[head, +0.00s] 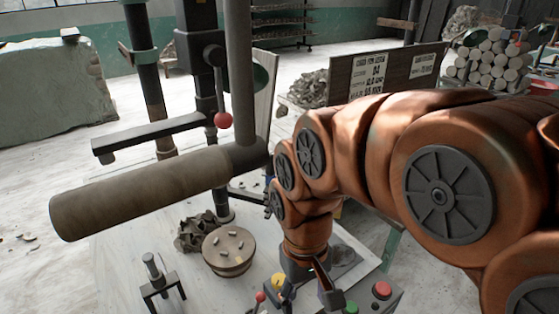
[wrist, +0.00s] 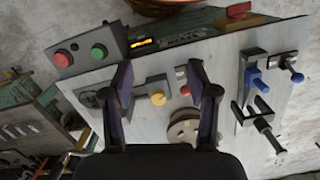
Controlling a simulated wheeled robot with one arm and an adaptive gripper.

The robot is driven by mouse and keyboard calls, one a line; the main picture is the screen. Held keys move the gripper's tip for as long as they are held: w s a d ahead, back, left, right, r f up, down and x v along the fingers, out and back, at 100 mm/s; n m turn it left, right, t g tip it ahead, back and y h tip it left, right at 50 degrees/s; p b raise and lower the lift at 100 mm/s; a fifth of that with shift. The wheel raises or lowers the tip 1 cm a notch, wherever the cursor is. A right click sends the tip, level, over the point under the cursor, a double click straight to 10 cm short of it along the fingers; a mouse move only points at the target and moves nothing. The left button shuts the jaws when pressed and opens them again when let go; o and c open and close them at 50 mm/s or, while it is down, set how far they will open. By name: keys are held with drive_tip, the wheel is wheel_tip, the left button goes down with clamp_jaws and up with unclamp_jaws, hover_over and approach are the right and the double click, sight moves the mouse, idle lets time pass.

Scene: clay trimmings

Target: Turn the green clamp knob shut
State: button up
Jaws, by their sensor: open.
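My gripper (wrist: 165,85) is open in the wrist view, its two dark fingers apart above the pale worktop (wrist: 225,125) with nothing held. A yellow knob (wrist: 158,97) on a grey fitting shows between the fingers. It also shows in the head view (head: 279,281), left of my gripper, which is partly hidden there. A green spot (head: 350,307) shows at the head view's bottom edge. I cannot make out a green clamp knob.
A red knob (wrist: 185,90) and a round wooden block (wrist: 184,130) lie near the right finger. A blue-handled clamp (wrist: 258,82) stands farther right. In the head view, a thick horizontal cylinder (head: 140,190) and a red-balled lever (head: 223,120) rise above the worktop.

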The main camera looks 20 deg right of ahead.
drive_tip(key=w+r+m+p, duration=0.1)
drive_tip(key=w+r, duration=0.2)
drive_tip(key=w, duration=0.4)
drive_tip(key=w+r+m+p, duration=0.1)
drive_tip(key=w+r+p, duration=0.15)
drive_tip(key=w, duration=0.45)
drive_tip(key=w+d+m+p, duration=0.1)
drive_tip(key=w+d, duration=0.3)
drive_tip(key=w, duration=0.5)
drive_tip(key=w+d+m+t+p, duration=0.1)
drive_tip(key=w+d+m+p, duration=0.1)
drive_tip(key=w, duration=0.7)
drive_tip(key=w+d+r+m+p, duration=0.1)
drive_tip(key=w+d+m, duration=0.3)
drive_tip(key=w, duration=0.5)
drive_tip(key=shift+w+d+t+p, duration=0.15)
drive_tip(key=shift+d+p, duration=0.15)
drive_tip(key=shift+d, duration=0.35)
drive_tip(key=shift+w+d+t+p, duration=0.15)
drive_tip(key=shift+d+p, duration=0.15)
drive_tip(key=shift+d, duration=0.35)
drive_tip(key=shift+w+d+f, duration=0.25)
drive_tip(key=shift+w+d, duration=0.15)
drive_tip(key=shift+d, duration=0.1)
drive_tip(key=shift+f+p, duration=1.75)
drive_tip(key=shift+f, duration=2.15)
clamp_jaws()
